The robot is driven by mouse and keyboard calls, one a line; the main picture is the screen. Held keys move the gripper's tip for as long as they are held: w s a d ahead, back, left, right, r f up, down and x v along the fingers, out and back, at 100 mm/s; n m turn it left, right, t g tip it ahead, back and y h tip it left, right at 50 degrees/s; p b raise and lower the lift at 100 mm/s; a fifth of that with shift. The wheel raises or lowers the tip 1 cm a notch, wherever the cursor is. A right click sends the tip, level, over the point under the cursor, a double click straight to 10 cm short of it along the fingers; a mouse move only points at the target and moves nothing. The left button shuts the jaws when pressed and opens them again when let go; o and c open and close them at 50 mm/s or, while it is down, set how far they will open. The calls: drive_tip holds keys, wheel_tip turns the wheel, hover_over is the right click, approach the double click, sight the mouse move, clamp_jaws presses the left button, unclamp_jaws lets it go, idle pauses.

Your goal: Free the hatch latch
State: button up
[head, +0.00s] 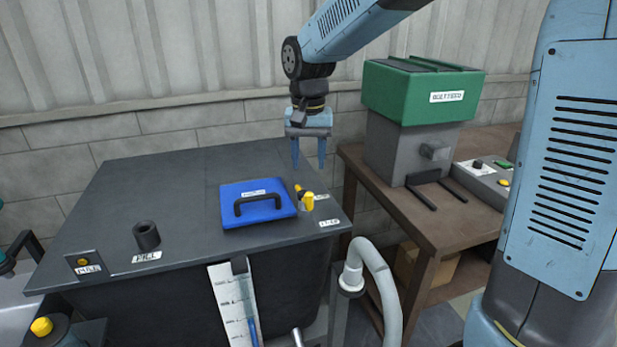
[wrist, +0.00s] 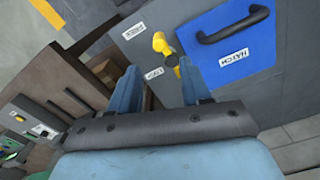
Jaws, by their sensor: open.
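The blue hatch (head: 257,212) lies flat on top of the dark grey tank (head: 180,185), with a black handle (head: 265,203) across it. The yellow latch (head: 305,197) sits at the hatch's right edge, beside two small labels. In the wrist view the latch (wrist: 163,46) shows beyond my fingertips, next to the hatch (wrist: 236,55), which is labelled HATCH. My gripper (head: 309,165) is open and empty, pointing down above the tank's back right part, behind and above the latch. The wrist view shows its two fingers (wrist: 158,78) apart with nothing between them.
A brown bench (head: 440,215) stands right of the tank with a green-lidded machine (head: 422,92) and a control box (head: 485,180). A black filler neck (head: 146,236) stands on the tank's left. A grey hose (head: 378,265) rises by its front right corner.

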drive_tip(key=shift+r, duration=1.4)
